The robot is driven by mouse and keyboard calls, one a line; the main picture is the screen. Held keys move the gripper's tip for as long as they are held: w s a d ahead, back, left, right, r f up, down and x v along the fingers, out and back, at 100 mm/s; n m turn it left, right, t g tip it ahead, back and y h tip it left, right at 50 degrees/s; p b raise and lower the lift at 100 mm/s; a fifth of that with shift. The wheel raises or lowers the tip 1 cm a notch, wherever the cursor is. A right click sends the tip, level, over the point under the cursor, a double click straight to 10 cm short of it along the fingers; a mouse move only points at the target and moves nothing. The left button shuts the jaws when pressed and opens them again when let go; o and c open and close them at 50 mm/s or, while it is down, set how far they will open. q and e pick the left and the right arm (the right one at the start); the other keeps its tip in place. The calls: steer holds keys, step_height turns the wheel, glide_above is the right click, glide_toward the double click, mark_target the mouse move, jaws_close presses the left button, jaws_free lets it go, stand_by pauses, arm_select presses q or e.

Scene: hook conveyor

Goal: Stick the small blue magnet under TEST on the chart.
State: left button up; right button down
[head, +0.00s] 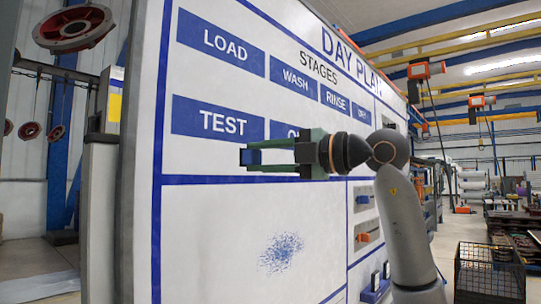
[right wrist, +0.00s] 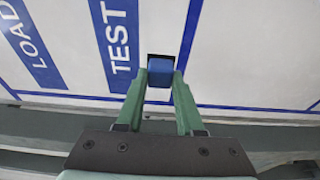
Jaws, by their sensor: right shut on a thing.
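The small blue magnet (head: 254,157) is between the fingertips of my right gripper (head: 258,157), which is shut on it. In the right wrist view the blue magnet (right wrist: 160,72) sits at the tips of the green fingers (right wrist: 160,84), in front of the white board, with a dark patch beside it. The TEST label (head: 222,121) is a blue panel on the chart (head: 210,220); in the head view the magnet appears just below and right of it. I cannot tell whether the magnet touches the board. My left gripper is not in view.
Other labels, including LOAD (head: 220,41), are on the chart. Orange and blue pieces sit on the board's right part, near an orange item (head: 364,238). A wire basket (head: 489,273) stands at lower right. A red round part (head: 75,27) hangs at upper left.

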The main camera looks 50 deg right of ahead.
mark_target(241, 158)
steer(key=shift+x, duration=0.95)
steer(key=shift+w+p, duration=0.75)
steer(key=shift+w, duration=0.8)
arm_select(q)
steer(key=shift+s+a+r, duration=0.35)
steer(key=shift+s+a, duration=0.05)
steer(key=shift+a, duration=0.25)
arm_select(e)
steer(key=shift+w, duration=0.1)
arm_select(q)
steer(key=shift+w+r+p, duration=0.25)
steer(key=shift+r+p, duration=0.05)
steer(key=shift+p, duration=0.05)
arm_select(e)
steer(key=shift+w, duration=0.35)
steer(key=c, duration=0.6)
jaws_free()
steer(key=shift+s, duration=0.1)
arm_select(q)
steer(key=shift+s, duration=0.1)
arm_select(e)
steer(key=shift+o, duration=0.7)
